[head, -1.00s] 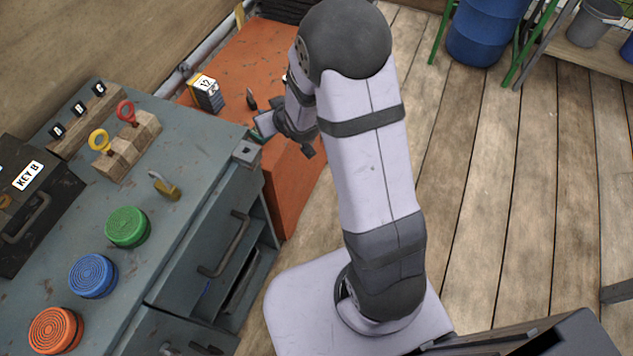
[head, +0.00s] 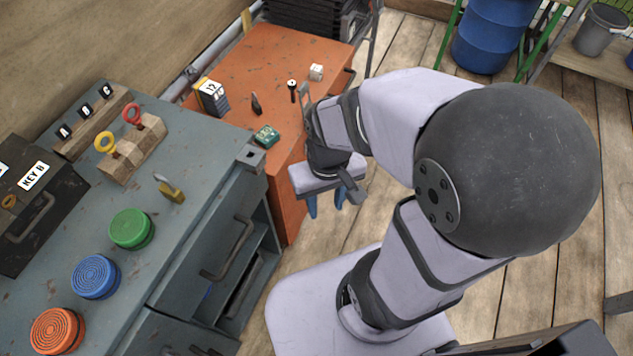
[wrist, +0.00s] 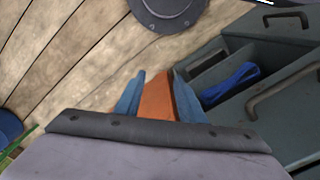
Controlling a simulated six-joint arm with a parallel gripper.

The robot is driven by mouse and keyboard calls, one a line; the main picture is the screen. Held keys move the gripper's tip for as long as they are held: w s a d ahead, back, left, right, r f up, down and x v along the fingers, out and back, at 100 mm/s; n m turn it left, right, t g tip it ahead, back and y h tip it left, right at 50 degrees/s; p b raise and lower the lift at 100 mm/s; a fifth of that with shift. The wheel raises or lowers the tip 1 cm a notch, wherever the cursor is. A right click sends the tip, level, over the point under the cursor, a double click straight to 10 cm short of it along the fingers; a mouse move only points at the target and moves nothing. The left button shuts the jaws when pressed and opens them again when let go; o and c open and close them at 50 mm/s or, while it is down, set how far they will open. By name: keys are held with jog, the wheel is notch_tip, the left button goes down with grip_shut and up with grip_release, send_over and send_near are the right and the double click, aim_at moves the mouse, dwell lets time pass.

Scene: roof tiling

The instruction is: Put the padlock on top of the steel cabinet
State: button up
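The padlock (head: 171,190), brass-coloured with a grey shackle, is on the top of the blue-grey metal cabinet (head: 205,150) in the head view, between the green round button and the wooden key block. Beyond it stands an orange metal cabinet (head: 245,75); I cannot tell for sure which of the two is the steel cabinet. My gripper (head: 326,205) hangs to the right of both, beside the orange cabinet, over the floor and well apart from the padlock. In the wrist view its blue fingers (wrist: 158,95) are apart and empty. The padlock does not show there.
Green (head: 131,228), blue (head: 95,276) and orange (head: 57,330) round buttons, a wooden block with key-like rings (head: 133,150) and a dark KEY B box (head: 35,205) crowd the blue-grey top. A number box (head: 212,98) and small items stand on the orange top.

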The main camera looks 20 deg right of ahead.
jog(key=n+t+p, duration=0.2)
jog(key=t, duration=0.3)
send_near(257, 105)
jog(key=w+f, duration=0.1)
jog(key=w, duration=0.1)
jog(key=shift+y, duration=0.4)
jog(key=shift+s+d+f+p+x, duration=0.1)
jog(key=shift+s+x, duration=0.05)
jog(key=shift+x, duration=1)
jog(key=shift+s+d+f+p+x, duration=0.1)
jog(key=shift+s+x, duration=0.05)
jog(key=shift+x, duration=1.05)
jog(key=shift+s+d+p+x, duration=0.1)
jog(key=shift+x, duration=1.05)
jog(key=shift+c, duration=0.2)
grip_shut()
